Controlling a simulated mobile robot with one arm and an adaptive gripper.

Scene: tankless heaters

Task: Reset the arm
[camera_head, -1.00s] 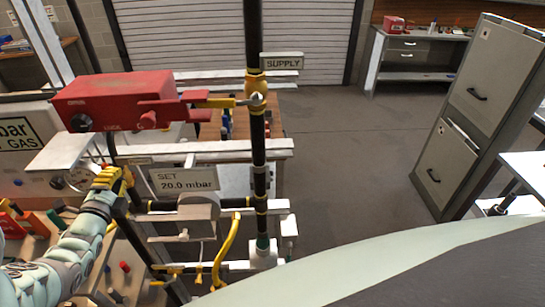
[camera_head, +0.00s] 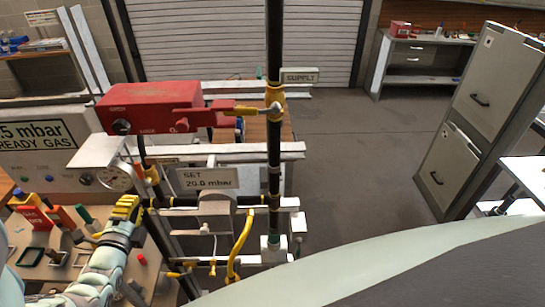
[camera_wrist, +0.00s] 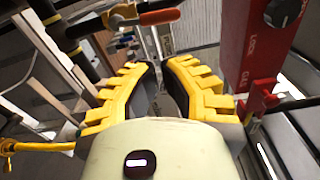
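My arm enters at the lower left of the head view. My gripper (camera_head: 128,207) with yellow ribbed fingers is just below the round gauge (camera_head: 117,177), at the left of the pipework. In the wrist view, my gripper (camera_wrist: 163,75) shows two yellow fingers with dark pads and a gap between them. It is open, and I see nothing held in the gap. The red box (camera_head: 160,107) with a lock lever is above it in the head view and at the right of the wrist view (camera_wrist: 262,60).
A black vertical pipe (camera_head: 274,180) with a yellow valve and a yellow curved pipe (camera_head: 241,240) stands right of my gripper. A bench (camera_head: 55,285) with tools is at the lower left. A grey cabinet (camera_head: 465,125) stands at the right. The floor (camera_head: 365,150) between is clear.

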